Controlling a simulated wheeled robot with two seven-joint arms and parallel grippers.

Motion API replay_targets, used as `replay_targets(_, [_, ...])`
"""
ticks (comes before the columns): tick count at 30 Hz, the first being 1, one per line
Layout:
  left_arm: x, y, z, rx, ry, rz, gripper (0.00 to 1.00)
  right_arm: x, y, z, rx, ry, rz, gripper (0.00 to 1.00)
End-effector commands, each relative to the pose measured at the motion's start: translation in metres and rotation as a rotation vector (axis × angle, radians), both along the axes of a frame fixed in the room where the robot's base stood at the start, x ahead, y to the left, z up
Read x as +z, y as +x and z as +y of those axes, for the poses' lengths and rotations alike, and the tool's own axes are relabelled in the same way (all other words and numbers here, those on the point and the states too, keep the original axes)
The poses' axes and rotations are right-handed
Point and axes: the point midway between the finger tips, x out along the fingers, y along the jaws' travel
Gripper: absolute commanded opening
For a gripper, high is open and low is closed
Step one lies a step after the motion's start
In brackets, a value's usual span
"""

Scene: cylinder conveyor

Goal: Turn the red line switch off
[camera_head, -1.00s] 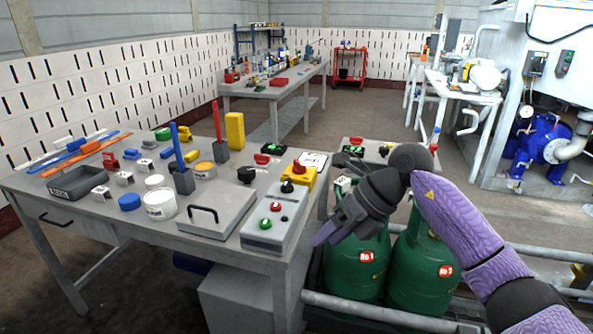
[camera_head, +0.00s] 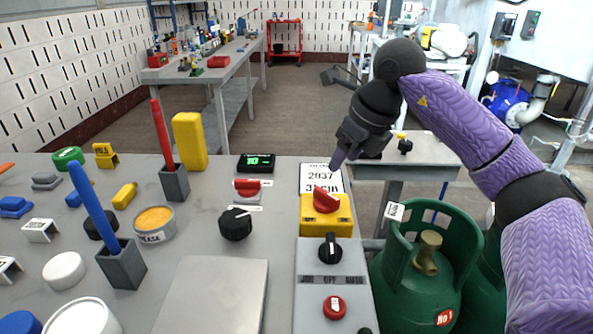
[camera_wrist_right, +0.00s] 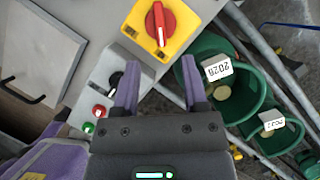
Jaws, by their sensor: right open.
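A red rotary switch (camera_head: 326,201) sits on a yellow box at the table's right edge; it also shows at the top of the right wrist view (camera_wrist_right: 160,22). A smaller red knob (camera_head: 246,187) stands on a grey base before the green display. I cannot tell from labels which one is the line switch. My right gripper (camera_head: 339,159) is above and beyond the yellow box in the head view, fingers pointing down. In the right wrist view its open fingers (camera_wrist_right: 157,82) have nothing between them, and the yellow box lies ahead of them. My left gripper is out of view.
A grey control box (camera_head: 333,274) with a black selector and red button adjoins the yellow box. A black knob (camera_head: 237,223) stands to its left. A green gas cylinder (camera_head: 415,270) stands beside the table. Pen holders and tubs crowd the table's left part.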

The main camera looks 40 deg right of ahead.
Motion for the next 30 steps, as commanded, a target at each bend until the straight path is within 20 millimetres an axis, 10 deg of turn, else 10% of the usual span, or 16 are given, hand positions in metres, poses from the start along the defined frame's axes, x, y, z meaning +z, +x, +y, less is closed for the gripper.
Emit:
replay_targets(12, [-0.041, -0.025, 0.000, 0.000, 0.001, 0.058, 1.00, -0.084, 0.032, 0.003, 0.001, 0.002, 0.006, 0.56])
replay_targets(23, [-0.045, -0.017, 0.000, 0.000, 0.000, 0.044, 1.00, -0.091, 0.037, 0.003, 0.000, 0.001, 0.000, 0.56])
replay_targets(30, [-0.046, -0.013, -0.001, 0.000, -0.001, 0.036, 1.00, -0.091, 0.037, 0.003, 0.000, 0.001, 0.001, 0.11])
